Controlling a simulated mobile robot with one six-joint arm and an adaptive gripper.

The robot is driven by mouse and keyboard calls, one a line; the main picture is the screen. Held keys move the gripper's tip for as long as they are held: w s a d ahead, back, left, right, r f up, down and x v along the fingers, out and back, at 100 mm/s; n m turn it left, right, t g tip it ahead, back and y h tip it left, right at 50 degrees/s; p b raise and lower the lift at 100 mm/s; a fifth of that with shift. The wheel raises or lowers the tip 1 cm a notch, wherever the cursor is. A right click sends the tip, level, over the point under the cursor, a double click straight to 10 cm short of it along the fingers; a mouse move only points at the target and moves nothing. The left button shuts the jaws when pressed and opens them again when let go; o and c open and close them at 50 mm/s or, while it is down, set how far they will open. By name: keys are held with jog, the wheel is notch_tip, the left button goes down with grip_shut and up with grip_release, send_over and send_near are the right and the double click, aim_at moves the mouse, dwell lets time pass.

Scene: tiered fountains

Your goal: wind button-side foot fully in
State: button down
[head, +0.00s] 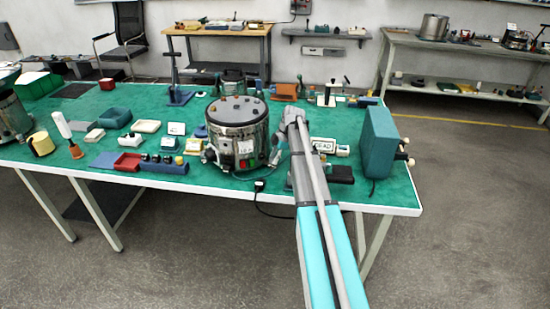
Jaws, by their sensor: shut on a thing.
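The tiered fountain's round metal base (236,132) stands on the green table, with a dark top carrying several small coloured pieces. Its front bears a white label reading about 16.0 (245,147) and small red and green buttons (246,163). My gripper (275,158) reaches down from my wrist at the base's lower right edge, beside the button side. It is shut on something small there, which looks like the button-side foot. The foot itself is mostly hidden by the fingers, and how far it is wound in cannot be seen.
A blue-green box (380,141) stands at the table's right end. A white sign (322,145) and a black block (339,174) lie right of my arm. Trays and small parts crowd the left; a blue rail (164,167) lies front left. A cable (259,187) hangs over the front edge.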

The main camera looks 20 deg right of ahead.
jog(key=shift+w+n+g, duration=0.1)
jog(key=shift+n+g, duration=0.5)
jog(key=shift+n, duration=1)
jog(key=shift+c, duration=1.6)
grip_release()
